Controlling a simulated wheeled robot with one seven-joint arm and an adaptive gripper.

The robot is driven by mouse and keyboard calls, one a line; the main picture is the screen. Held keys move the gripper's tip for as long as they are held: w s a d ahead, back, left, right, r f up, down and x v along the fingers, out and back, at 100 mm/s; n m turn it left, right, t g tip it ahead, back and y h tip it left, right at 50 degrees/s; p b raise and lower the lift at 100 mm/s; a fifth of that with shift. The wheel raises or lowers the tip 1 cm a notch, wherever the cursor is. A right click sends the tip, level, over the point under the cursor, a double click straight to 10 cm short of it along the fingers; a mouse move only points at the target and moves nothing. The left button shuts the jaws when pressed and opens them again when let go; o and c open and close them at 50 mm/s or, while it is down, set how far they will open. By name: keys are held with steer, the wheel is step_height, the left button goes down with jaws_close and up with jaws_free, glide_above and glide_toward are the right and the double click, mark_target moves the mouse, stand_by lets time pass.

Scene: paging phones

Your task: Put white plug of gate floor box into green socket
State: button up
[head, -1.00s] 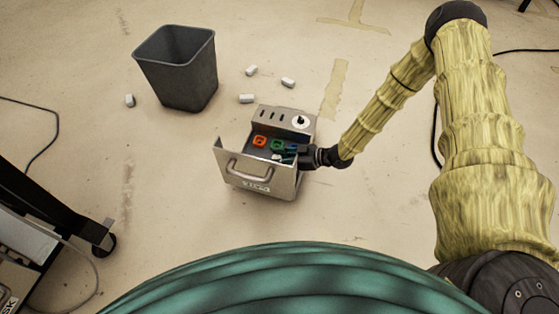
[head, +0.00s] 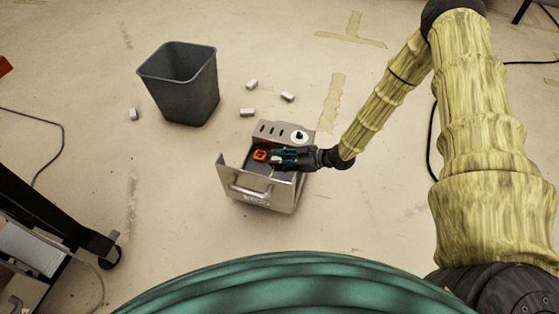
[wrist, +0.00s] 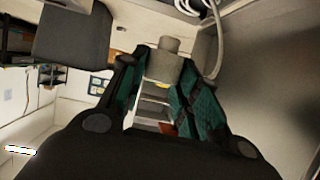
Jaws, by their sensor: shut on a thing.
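The gate floor box (head: 232,187) is an open metal box with a front handle, on the floor in the head view. An orange socket (head: 260,155) shows inside it. The green socket is hidden behind my gripper, and I cannot tell whether the plug touches it. My gripper (head: 279,157) reaches in from the right, over the box's inside, with its teal fingers shut on the white plug (head: 276,160). In the wrist view, the plug (wrist: 160,66) sits pale between the fingertips, with a grey round end.
The back panel of the box carries slots and a round white piece with a black knob (head: 299,136). A dark bin (head: 180,85) stands behind left, with several white blocks (head: 247,113) around it. A black wheeled stand (head: 60,215) is at left.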

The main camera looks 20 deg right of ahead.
steer(key=w+d+b, duration=0.1)
steer(key=w+d, duration=0.1)
steer(key=w, duration=0.7)
steer(key=shift+w+d, duration=0.25)
steer(key=shift+d, duration=0.1)
steer(key=shift+f, duration=0.3)
steer(key=shift+f+b, duration=2.05)
steer(key=shift+f, duration=1.9)
steer(key=shift+f, duration=0.35)
steer(key=o, duration=1.1)
steer(key=shift+d, duration=0.1)
steer(key=v, duration=1.2)
steer(key=shift+f, duration=0.1)
